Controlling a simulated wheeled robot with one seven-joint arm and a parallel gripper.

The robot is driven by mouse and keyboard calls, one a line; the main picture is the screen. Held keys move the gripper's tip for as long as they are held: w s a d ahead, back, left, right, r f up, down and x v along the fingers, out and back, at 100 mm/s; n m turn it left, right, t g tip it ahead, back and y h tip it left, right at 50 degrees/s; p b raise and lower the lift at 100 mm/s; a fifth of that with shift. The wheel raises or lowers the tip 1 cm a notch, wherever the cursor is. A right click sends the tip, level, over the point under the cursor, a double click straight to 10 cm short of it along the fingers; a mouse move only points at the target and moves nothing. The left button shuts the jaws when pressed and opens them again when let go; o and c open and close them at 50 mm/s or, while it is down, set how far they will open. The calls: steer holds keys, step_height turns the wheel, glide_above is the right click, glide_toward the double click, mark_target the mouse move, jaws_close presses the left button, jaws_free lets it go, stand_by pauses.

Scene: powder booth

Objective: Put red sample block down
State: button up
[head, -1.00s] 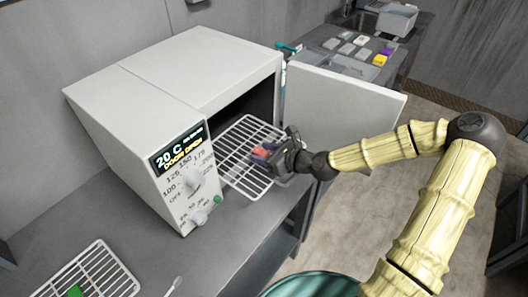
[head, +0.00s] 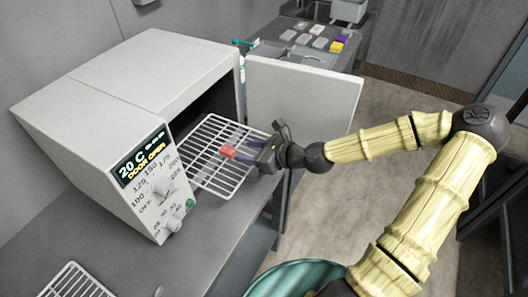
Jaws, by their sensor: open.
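The red sample block (head: 228,152) lies at the wire oven rack (head: 205,180), which sticks out of the open oven (head: 150,90). My gripper (head: 242,147) is open, reaching in from the right over the rack, with its fingertips close around or just behind the block. I cannot tell whether a finger still touches the block. The oven display reads 20 C and DOOR OPEN.
The oven door (head: 300,100) stands open behind my gripper. A second wire rack (head: 75,282) lies on the bench (head: 215,240) at the lower left. A far table holds several small blocks, including a yellow one (head: 336,47), and a grey bin (head: 349,10).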

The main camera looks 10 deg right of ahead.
steer(key=shift+v, duration=2.5)
